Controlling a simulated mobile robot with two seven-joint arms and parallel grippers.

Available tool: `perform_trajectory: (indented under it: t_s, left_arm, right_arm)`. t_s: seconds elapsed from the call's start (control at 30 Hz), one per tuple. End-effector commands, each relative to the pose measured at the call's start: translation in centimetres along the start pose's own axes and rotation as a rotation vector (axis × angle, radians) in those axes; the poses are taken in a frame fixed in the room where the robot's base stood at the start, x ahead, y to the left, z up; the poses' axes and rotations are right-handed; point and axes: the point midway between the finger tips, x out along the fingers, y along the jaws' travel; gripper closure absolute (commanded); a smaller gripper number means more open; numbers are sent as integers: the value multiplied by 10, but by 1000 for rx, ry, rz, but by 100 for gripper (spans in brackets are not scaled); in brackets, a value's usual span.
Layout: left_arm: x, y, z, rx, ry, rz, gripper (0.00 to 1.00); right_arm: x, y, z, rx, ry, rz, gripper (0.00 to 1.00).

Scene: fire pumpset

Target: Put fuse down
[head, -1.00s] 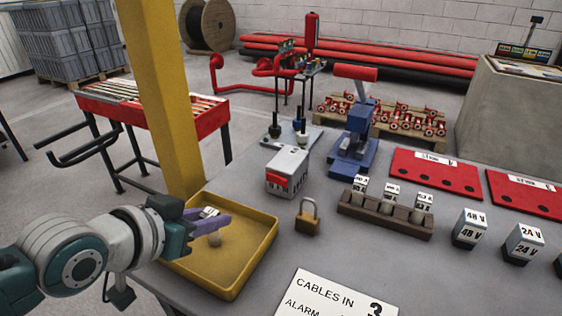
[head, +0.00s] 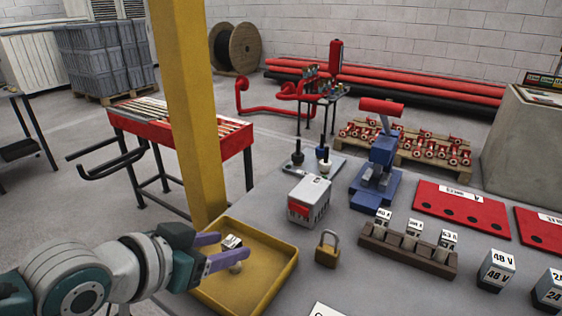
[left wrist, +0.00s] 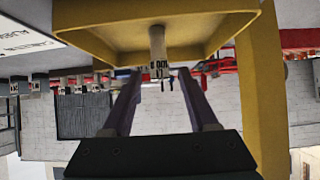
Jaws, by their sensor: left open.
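The fuse (head: 232,242), a small cylinder with a white label, is at the yellow tray (head: 286,272) on the near left of the bench. In the left wrist view the fuse (left wrist: 158,62) points out from the tray floor (left wrist: 100,30), and its far end seems to meet that floor. My left gripper (head: 216,251) is open over the tray, one purple finger on each side of the fuse. In the left wrist view the fingers (left wrist: 160,92) stand clear of it with gaps on both sides. My right gripper is not in view.
A brass padlock (head: 328,250), a grey and red box (head: 309,200) and a brown fuse rack (head: 408,250) stand right of the tray. A yellow post (head: 188,110) rises close behind the tray. A blue press (head: 376,180) stands farther back.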

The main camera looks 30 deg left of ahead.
Motion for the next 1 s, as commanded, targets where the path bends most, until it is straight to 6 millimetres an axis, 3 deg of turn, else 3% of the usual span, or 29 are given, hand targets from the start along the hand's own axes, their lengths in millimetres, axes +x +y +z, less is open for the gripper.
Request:
perform_trajectory:
  t_s: [0.1,0.3,0.57,0.77,1.0]
  left_arm:
    - [-31,0,-2,2,-3,0,41]
    - [-72,0,-2,2,-3,0,41]
    - [-96,3,0,3,-12,3,41]
    - [-114,40,14,38,-215,34,41]
    - [-171,72,32,84,-539,34,41]
  right_arm:
    - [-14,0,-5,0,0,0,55]
    - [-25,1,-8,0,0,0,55]
    - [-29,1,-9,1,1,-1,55]
    - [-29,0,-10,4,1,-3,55]
    - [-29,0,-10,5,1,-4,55]
